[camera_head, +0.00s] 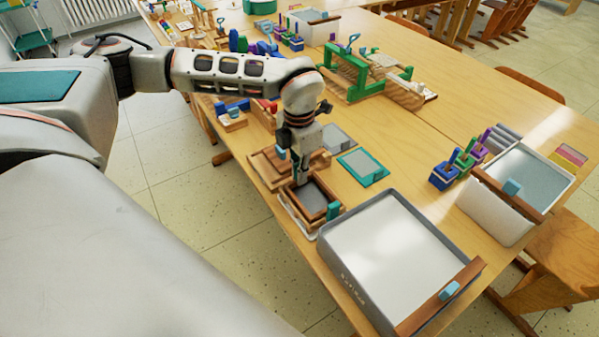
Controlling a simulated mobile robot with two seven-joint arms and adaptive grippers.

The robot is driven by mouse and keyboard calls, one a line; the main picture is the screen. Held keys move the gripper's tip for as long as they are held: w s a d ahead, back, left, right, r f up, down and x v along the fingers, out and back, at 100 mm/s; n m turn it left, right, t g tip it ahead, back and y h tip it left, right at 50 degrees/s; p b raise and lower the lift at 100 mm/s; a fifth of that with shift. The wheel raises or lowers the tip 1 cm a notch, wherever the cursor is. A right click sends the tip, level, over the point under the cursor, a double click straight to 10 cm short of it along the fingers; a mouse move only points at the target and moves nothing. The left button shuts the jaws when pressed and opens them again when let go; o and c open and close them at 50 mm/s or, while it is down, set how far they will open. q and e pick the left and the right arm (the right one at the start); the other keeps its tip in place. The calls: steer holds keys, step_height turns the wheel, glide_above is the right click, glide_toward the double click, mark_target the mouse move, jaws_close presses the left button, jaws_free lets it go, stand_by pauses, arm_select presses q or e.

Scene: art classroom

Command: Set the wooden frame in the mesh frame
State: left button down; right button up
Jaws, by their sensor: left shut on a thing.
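My left gripper (302,180) points down at the near left edge of the table. It is shut on the wooden frame (291,205), a brown rim seen low over a dark grey mesh panel. The mesh frame (315,199) shows its dark mesh inside that rim. The two overlap in this view, and I cannot tell whether the wooden frame is fully seated or slightly above. A teal block (333,210) is at the right corner of the frames. The fingertips partly hide the far rim. My right gripper is not in view.
A large grey-rimmed vat (408,222) stands close right of the frames. A white tray edge (297,226) shows under them. Wooden pieces (268,166) lie just behind. A green-edged panel (378,177) and a grey panel (338,138) lie flat to the right.

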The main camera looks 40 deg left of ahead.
arm_select(q)
steer(key=c, duration=2.1)
jaws_free()
steer(key=shift+c, duration=0.2)
step_height(320, 180, up, 12)
